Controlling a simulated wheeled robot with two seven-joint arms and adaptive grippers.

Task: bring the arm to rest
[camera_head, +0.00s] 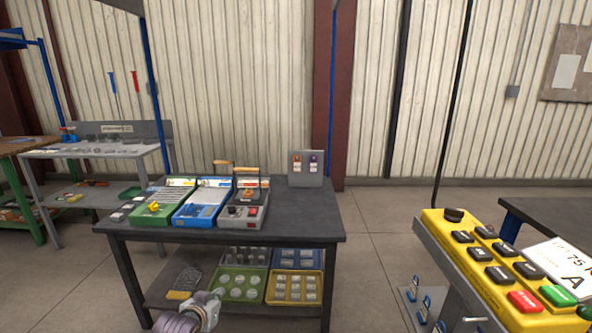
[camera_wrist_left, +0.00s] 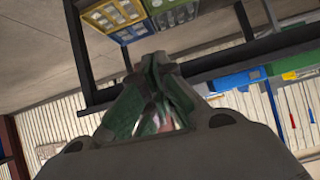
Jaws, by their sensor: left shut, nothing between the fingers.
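My left gripper (camera_head: 207,300) is low in the head view, in front of the lower shelf of the dark table. The gripper is apart from the table and the trays, as far as I can tell. My right gripper is in neither view.
The dark table (camera_head: 296,224) carries green, blue and grey boxes and an upright grey panel (camera_head: 306,169). Its lower shelf holds green and yellow trays (camera_head: 295,287). A yellow button console (camera_head: 470,258) stands at right. Open floor lies between console and table.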

